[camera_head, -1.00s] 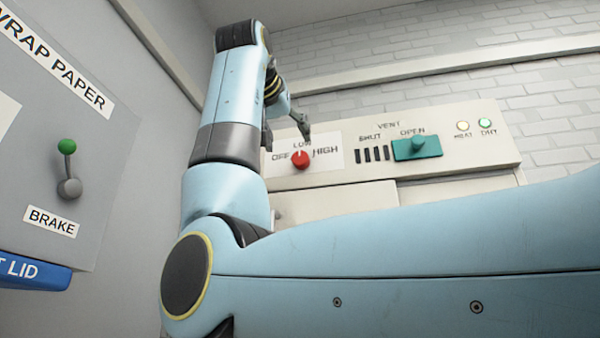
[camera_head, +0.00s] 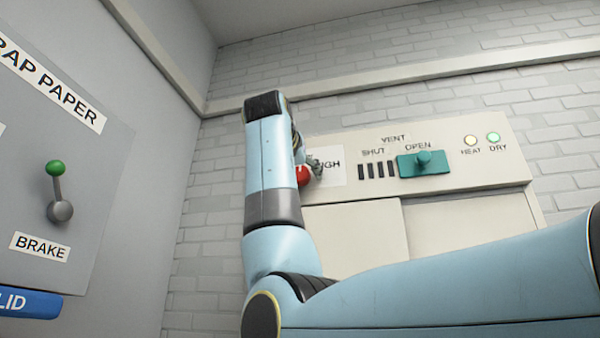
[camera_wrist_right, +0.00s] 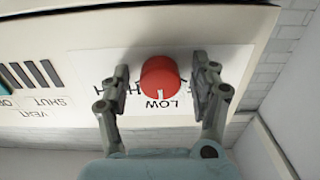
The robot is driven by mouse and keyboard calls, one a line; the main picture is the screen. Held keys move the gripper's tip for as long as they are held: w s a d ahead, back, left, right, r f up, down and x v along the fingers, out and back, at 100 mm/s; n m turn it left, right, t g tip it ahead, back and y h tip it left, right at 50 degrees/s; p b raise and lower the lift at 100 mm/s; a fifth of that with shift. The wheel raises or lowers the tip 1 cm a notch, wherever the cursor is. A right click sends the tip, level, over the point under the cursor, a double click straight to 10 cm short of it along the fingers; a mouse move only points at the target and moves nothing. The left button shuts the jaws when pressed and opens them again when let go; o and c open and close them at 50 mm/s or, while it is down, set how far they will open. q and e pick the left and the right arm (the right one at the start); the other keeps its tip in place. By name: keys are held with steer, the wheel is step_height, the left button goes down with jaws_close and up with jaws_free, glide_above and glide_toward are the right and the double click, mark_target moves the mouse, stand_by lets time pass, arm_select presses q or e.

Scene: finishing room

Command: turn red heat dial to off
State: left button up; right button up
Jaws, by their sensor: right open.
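The red heat dial (camera_wrist_right: 160,78) sits on a white label plate on the wall panel. Its white mark points at the word LOW, which appears upside down in the right wrist view. The words to either side are partly hidden by my fingers. My right gripper (camera_wrist_right: 163,73) is open, with one finger on each side of the dial and small gaps visible between them and it. In the head view, the dial (camera_head: 303,176) is partly covered by my right arm, and the gripper (camera_head: 313,167) is at it. My left gripper is not in view.
The panel also carries a teal vent slider (camera_head: 422,164) at OPEN, and HEAT (camera_head: 471,141) and DRY (camera_head: 493,137) lamps, with DRY green. At left stand a green-knobbed brake lever (camera_head: 58,190) and a blue lid label (camera_head: 28,303). A side wall is close to the dial.

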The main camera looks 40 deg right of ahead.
steer(key=c, duration=1.2)
steer(key=shift+o, duration=0.2)
steer(key=shift+n, duration=0.4)
steer(key=n+b, duration=0.1)
steer(key=n, duration=0.4)
steer(key=shift+s+n, duration=0.1)
steer(key=shift+n, duration=0.2)
steer(key=n+b, duration=0.1)
steer(key=n, duration=0.4)
steer(key=shift+r+n, duration=0.15)
steer(key=shift+n, duration=0.15)
steer(key=o, duration=1.2)
steer(key=shift+c, duration=0.2)
